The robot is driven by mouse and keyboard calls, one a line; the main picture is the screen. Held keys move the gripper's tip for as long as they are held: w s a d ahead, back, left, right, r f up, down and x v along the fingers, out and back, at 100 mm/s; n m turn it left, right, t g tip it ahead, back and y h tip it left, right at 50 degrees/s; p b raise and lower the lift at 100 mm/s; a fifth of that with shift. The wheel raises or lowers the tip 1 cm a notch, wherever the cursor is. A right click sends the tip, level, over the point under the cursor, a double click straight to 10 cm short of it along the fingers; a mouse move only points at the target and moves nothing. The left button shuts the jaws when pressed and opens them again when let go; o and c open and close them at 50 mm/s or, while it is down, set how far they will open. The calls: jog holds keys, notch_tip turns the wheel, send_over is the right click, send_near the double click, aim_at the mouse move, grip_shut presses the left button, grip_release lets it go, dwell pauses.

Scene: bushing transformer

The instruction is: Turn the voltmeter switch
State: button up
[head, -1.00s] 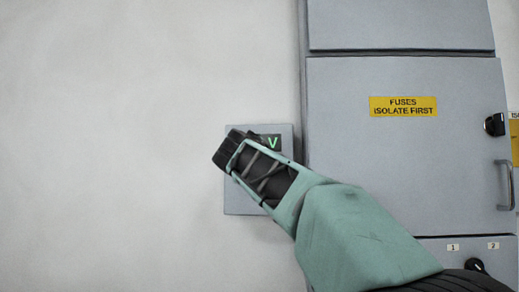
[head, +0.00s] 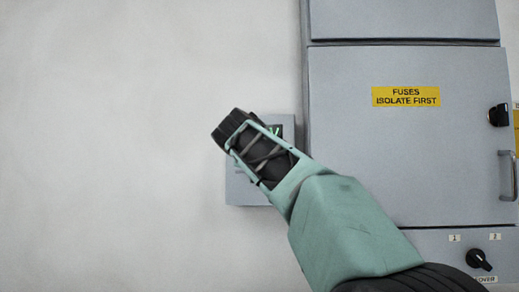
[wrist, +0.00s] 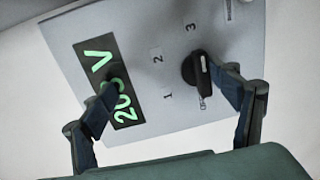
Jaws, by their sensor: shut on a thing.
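The voltmeter switch (wrist: 197,70) is a black knob on a grey panel (wrist: 153,43), with labels 1, 2 and 3 around it. A green lit display (wrist: 113,82) shows a V and digits, one partly covered. In the wrist view my gripper (wrist: 172,78) has one finger on each side of the switch. The right fingertip is at the knob's edge; the left fingertip overlaps the display, and its contact with the knob cannot be made out. In the head view my gripper (head: 228,126) covers most of the small grey box (head: 238,190) and hides the switch.
A large grey cabinet (head: 400,160) stands right of the box, with a yellow fuses label (head: 405,96), a black knob (head: 498,115) and a handle (head: 507,175). Another black knob (head: 479,260) is at the lower right. The wall on the left is bare.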

jog(key=s+r, duration=0.1)
jog(key=s+r+b, duration=0.1)
jog(key=s, duration=0.1)
jog(key=shift+s+a+r, duration=0.1)
jog(key=shift+a, duration=0.05)
jog(key=c, duration=0.4)
jog(key=s, duration=0.1)
jog(key=s+r, duration=0.1)
jog(key=s, duration=0.1)
jog(key=shift+s+t+b, duration=0.1)
jog(key=shift+t+b, duration=0.2)
jog(key=shift+b, duration=0.1)
jog(key=c, duration=0.5)
jog(key=s+b, duration=0.1)
jog(key=s, duration=0.1)
jog(key=s+b, duration=0.1)
jog(key=s, duration=0.1)
jog(key=s+f+b, duration=0.1)
jog(key=s, duration=0.1)
jog(key=shift+s, duration=0.3)
jog(key=shift+c, duration=0.2)
